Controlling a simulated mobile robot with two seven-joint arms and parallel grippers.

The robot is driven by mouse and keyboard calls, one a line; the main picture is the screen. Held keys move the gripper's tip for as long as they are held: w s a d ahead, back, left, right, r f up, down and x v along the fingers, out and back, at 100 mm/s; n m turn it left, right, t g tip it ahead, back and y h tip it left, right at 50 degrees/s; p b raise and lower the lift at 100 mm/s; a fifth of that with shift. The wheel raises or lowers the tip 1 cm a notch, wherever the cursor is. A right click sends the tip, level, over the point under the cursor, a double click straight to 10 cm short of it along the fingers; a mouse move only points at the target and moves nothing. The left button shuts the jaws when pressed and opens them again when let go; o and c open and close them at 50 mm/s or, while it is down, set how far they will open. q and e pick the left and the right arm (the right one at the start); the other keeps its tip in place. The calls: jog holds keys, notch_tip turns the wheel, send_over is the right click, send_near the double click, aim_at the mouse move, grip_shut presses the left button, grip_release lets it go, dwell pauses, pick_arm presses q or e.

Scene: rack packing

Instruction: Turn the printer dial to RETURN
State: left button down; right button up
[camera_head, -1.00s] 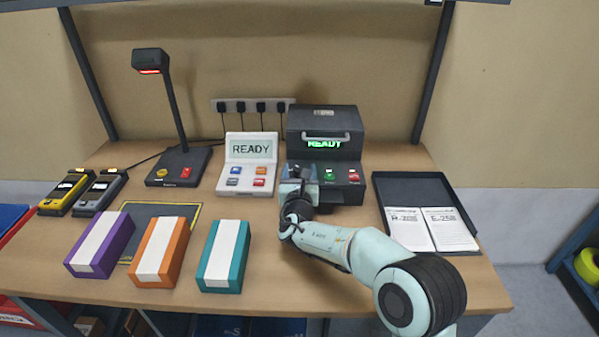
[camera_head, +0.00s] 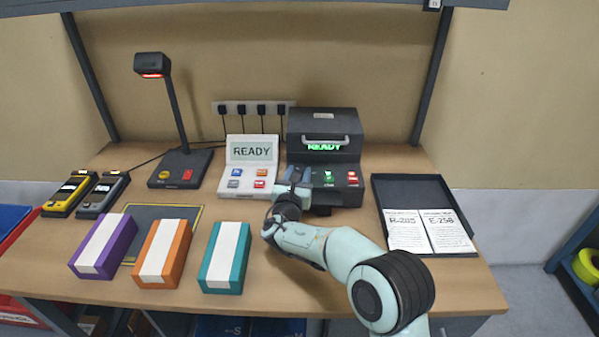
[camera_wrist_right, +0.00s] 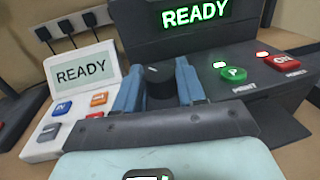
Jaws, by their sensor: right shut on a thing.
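The dark printer (camera_head: 325,135) stands at the back of the table with a green READY display. Its black dial (camera_wrist_right: 158,76) shows in the right wrist view, on the printer's front panel left of the green PRINT button (camera_wrist_right: 233,74). My right gripper (camera_head: 299,178) is at the left of that panel. In the right wrist view its two blue fingers (camera_wrist_right: 158,84) are shut on the dial, one on each side. A pale pointer mark shows on the dial. The label for RETURN cannot be read. My left gripper is not in view.
A white READY console (camera_head: 250,168) stands just left of the printer. A red button (camera_wrist_right: 290,62) is right of PRINT. Purple, orange and teal boxes (camera_head: 224,258) lie at the front left. A black tray (camera_head: 410,184) with two papers is at the right.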

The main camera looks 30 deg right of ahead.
jog(key=shift+w+a+r+m+g+h+p, duration=0.1)
jog(key=shift+a+r+m+g+h+p, duration=0.1)
jog(key=shift+m+g+h+p, duration=0.35)
jog(key=m+g+h+p, duration=0.2)
jog(key=g+p, duration=0.1)
jog(key=shift+w+a+r, duration=0.1)
jog(key=shift+w, duration=0.05)
jog(key=m+g+p, duration=0.1)
jog(key=p, duration=0.1)
jog(key=m+g+h+p, duration=0.1)
jog(key=g+p, duration=0.1)
jog(key=m+g+h+p, duration=0.1)
jog(key=p, duration=0.1)
jog(key=shift+w+m+g+h+p, duration=0.25)
jog(key=shift+p, duration=0.15)
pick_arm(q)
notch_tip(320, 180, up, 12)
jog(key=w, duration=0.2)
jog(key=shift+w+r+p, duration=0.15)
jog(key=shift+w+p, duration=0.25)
pick_arm(e)
jog(key=shift+m+g, duration=0.3)
jog(key=shift+g, duration=0.2)
jog(key=shift+s, duration=0.1)
jog(key=o, duration=1)
jog(key=shift+f, duration=0.2)
jog(key=shift+o, duration=0.2)
